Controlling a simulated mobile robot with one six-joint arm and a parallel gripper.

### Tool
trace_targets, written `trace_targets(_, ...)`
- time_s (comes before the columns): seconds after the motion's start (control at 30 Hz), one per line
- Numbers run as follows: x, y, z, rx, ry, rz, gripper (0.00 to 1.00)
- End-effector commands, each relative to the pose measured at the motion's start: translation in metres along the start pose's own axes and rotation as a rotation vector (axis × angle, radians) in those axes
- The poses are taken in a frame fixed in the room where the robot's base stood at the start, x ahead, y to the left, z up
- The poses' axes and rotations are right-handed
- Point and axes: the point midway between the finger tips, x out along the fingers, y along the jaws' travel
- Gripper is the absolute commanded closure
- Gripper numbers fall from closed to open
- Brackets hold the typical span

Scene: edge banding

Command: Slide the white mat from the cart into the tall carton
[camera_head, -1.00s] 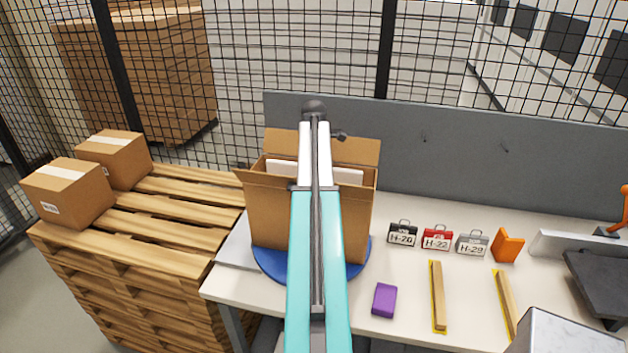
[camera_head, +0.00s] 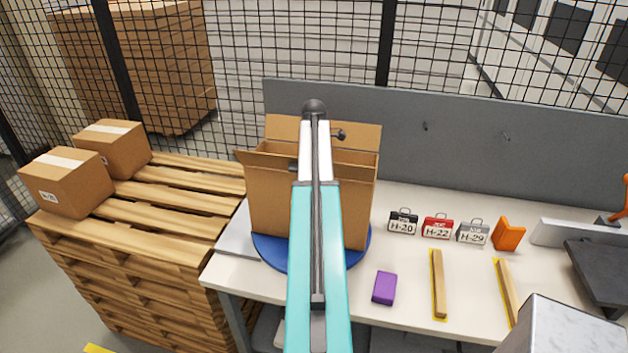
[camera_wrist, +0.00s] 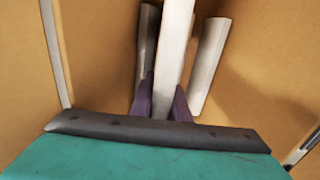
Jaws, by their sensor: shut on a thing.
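The tall carton (camera_head: 268,205) stands open, flaps spread, on a round blue disc (camera_head: 275,262) on the table. My teal and white arm crosses in front of it and hides its middle. In the wrist view, my gripper (camera_wrist: 163,100) is inside the carton, between its brown walls (camera_wrist: 100,50). Its purple fingers are shut on the white mat (camera_wrist: 176,40), which shows edge-on as a pale strip. Two paler upright pieces flank it; I cannot tell what they are. The mat does not show above the carton's rim in the head view, and its lower end is hidden.
A purple block (camera_head: 385,288), small tagged cases (camera_head: 437,227), an orange block (camera_head: 508,233) and wooden strips (camera_head: 438,284) lie right of the carton. A grey panel (camera_head: 480,160) stands behind. A pallet stack (camera_head: 150,225) with cardboard boxes (camera_head: 66,182) is at left.

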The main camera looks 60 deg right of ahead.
Motion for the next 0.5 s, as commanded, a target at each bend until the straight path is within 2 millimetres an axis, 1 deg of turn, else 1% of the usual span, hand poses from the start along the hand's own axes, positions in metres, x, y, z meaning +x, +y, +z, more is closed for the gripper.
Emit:
trace_targets(0.07,-0.0002,0.0003,0.0001,0.0,0.0,0.001,1.0)
trace_targets(0.1,-0.0002,0.0003,0.0001,0.0,0.0,0.001,0.78)
trace_targets(0.2,-0.0003,0.0004,0.0001,0.0,0.0,0.001,0.63)
trace_targets(0.5,-0.0005,0.0004,0.0002,0.0,0.0,0.001,0.63)
